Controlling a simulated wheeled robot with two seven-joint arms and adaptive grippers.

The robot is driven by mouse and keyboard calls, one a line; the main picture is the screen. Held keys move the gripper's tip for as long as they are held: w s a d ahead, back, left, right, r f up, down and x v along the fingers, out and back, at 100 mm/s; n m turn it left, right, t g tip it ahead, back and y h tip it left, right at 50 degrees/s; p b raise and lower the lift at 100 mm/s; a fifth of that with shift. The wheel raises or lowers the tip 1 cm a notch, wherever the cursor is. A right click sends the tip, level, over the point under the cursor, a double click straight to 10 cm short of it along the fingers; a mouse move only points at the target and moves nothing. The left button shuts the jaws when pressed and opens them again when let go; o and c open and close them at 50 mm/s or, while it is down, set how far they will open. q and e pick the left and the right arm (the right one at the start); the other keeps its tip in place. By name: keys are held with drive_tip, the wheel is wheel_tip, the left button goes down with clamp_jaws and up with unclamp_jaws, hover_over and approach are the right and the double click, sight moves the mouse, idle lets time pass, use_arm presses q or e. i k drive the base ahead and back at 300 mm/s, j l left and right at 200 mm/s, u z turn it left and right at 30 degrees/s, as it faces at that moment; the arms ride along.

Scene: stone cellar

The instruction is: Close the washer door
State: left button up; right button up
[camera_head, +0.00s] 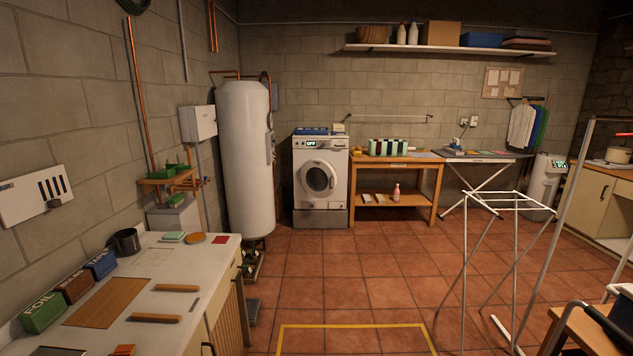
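The white washer (307,209) stands against the back wall, left of the middle, on a grey plinth. Its display reads "OFF". The round washer door (318,178), a white ring with dark glass, is at the front of the machine. From this distance I cannot tell whether it is latched or slightly ajar. Neither of my grippers is in view.
A white water tank (245,160) stands left of the washer and a wooden table (397,160) right of it. A white drying rack (508,203) stands at front right and a counter (180,262) at front left. The tiled floor (345,258) between is clear, with a yellow outline.

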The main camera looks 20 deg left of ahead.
sight(318, 177)
drive_tip(key=i+j+u, duration=0.2)
drive_tip(key=i+u, duration=0.15)
drive_tip(key=i, duration=0.15)
drive_tip(key=i+j+u, duration=0.1)
drive_tip(key=i+u, duration=0.2)
drive_tip(key=i, duration=0.25)
drive_tip(key=i+u, duration=0.1)
drive_tip(key=i, duration=1.9)
drive_tip(key=i+j, duration=0.1)
drive_tip(key=i, duration=1.15)
drive_tip(key=i+z, duration=0.25)
drive_tip(key=i, duration=0.2)
drive_tip(key=i+j+z, duration=0.2)
drive_tip(key=i, duration=0.25)
drive_tip(key=l, duration=0.1)
